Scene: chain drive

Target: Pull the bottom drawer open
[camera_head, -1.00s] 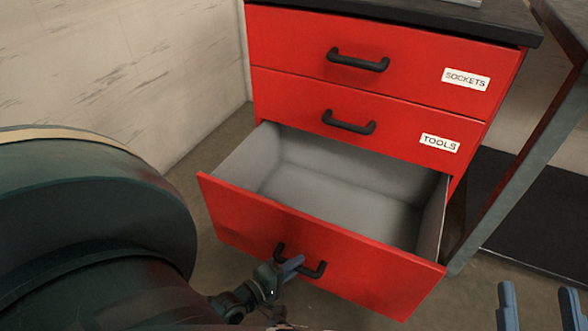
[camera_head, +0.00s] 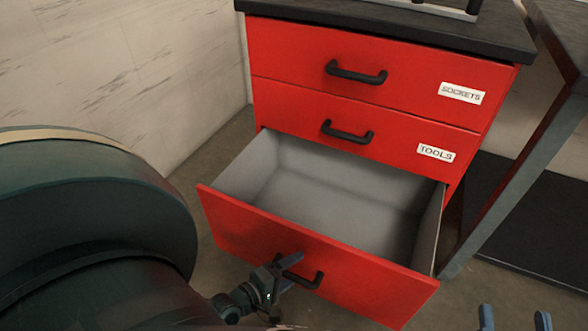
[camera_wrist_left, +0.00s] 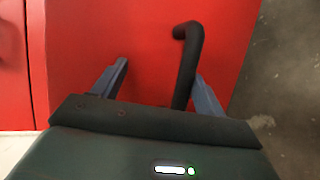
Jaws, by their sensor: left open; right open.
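The red bottom drawer (camera_head: 335,268) is pulled well out of its cabinet, and its grey inside (camera_head: 335,195) looks empty. Its black handle (camera_head: 312,280) is on the front panel, partly hidden by my left gripper. My left gripper (camera_head: 291,268) is open at the handle's left part. In the left wrist view, the handle (camera_wrist_left: 187,65) runs between the two open blue fingers (camera_wrist_left: 158,88), closer to the right finger. I cannot tell whether they touch. My right gripper (camera_head: 515,318) shows only its open fingertips at the bottom right edge, away from the drawer.
The drawers labelled SOCKETS (camera_head: 420,88) and TOOLS (camera_head: 390,140) are shut above. A dark worktop (camera_head: 340,14) tops the cabinet. A table with a grey leg (camera_head: 505,190) stands at the right. A pale wall (camera_head: 150,80) is at the left.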

